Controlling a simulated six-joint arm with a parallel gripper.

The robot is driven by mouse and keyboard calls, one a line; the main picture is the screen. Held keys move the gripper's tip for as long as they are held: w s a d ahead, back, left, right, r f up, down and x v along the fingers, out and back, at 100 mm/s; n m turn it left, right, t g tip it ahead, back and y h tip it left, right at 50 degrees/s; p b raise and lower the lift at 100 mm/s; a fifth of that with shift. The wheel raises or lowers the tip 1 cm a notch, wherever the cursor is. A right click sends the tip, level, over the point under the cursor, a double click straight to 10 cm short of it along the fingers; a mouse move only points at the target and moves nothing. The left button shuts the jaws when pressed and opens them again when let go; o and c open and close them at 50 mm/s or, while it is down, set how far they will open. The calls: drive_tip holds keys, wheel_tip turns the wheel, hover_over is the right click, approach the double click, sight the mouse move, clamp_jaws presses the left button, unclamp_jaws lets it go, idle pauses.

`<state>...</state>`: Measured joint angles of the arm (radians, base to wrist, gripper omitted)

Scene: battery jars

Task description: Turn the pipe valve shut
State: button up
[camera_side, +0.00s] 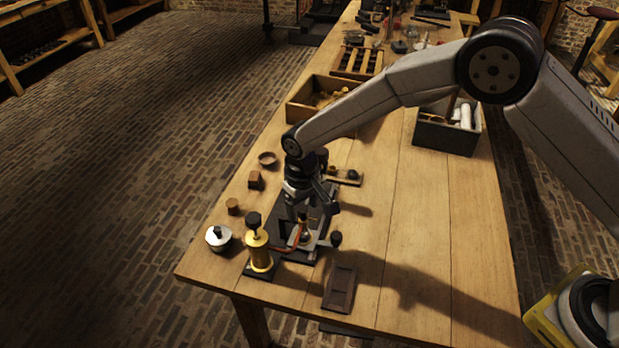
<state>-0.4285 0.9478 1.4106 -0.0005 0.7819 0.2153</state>
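A dark base plate (284,222) near the table's front left carries a small apparatus. A brass cylinder with a black top (259,250) stands upright at its front left. A reddish pipe (288,249) runs from the cylinder toward a small brass fitting (304,228), which may be the pipe valve; its handle position is too small to tell. A black ball knob (336,239) sits just right of the fitting. My gripper (311,209) points down above the fitting, its fingers spread apart with nothing seen between them. I cannot tell whether it touches anything.
A silver-lidded jar (218,238), a cork-like piece (232,206), a wooden block (255,180) and a small bowl (267,159) line the left edge. A dark tray (340,288) lies in front. Wooden box (301,105) and dark bin (440,136) stand behind.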

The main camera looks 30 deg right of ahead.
sight(304, 208)
drive_tip(key=shift+r, duration=3.9)
drive_tip(key=shift+d, duration=0.1)
drive_tip(key=shift+s+d+r, duration=0.15)
drive_tip(key=shift+d+r, duration=0.05)
drive_tip(key=shift+d, duration=0.3)
drive_tip(key=s+d+r+m+t, duration=0.2)
drive_tip(key=s+d+r, duration=0.1)
drive_tip(key=s+d, duration=1.7)
drive_tip(key=shift+s+d+t, duration=0.2)
drive_tip(key=shift+d+t, duration=0.1)
drive_tip(key=shift+d, duration=0.25)
